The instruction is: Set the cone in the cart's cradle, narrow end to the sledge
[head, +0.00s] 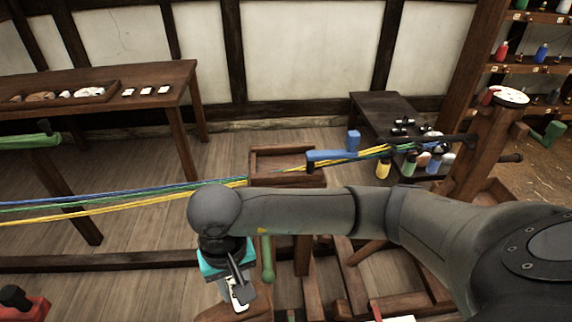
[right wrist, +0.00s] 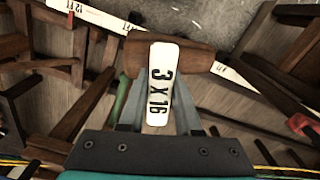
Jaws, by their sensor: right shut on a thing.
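My right gripper (head: 238,288) is low in the centre of the head view, pointing down. In the right wrist view its fingers (right wrist: 160,110) are shut on a wooden piece (right wrist: 140,58) with a white label reading "3 X 16". The wooden piece (head: 228,313) shows partly below the gripper in the head view; I cannot tell which end is narrow. A wooden box-like frame (head: 283,160) stands behind my arm; it may be the cart's cradle. Blue, green and yellow strands (head: 120,202) run past it. I cannot make out the sledge for certain. My left gripper is not in view.
A wooden post (head: 478,150) with a dark bar stands at the right. Bottles (head: 408,163) stand near a dark bench (head: 385,110). A table (head: 165,83) is at the back left. A red object (head: 30,308) is at the lower left. A green handle (head: 268,258) is beside my gripper.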

